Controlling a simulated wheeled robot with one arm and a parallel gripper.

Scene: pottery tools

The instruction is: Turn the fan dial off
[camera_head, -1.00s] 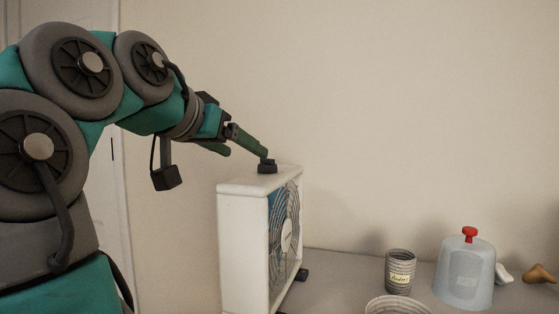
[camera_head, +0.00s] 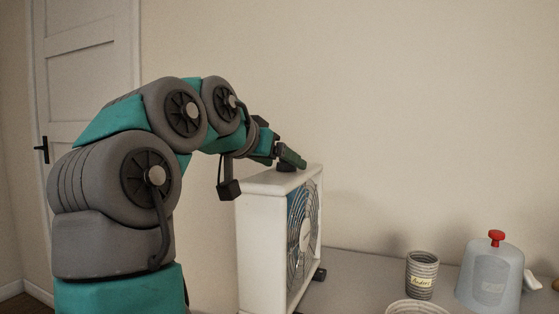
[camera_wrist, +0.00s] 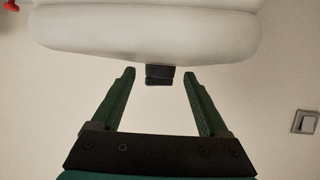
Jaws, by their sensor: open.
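The white box fan (camera_head: 262,197) stands on the table in the head view, its blue-bladed grille facing right. Its dark dial (camera_head: 284,169) sits on the top face, partly hidden by my gripper (camera_head: 298,161). In the wrist view the fan's white body (camera_wrist: 150,35) fills the top, upside down, with the dark dial (camera_wrist: 159,76) sticking out from it. My gripper (camera_wrist: 159,73) is open there, one green finger on each side of the dial, with a visible gap to both. Contact cannot be made out in the head view.
A ribbed grey cup with a label (camera_head: 421,275), a pale bowl rim (camera_head: 418,307) and a translucent grey container with a red knob (camera_head: 488,275) stand to the fan's right. A wall switch (camera_wrist: 305,122) shows in the wrist view. The wall is behind the fan.

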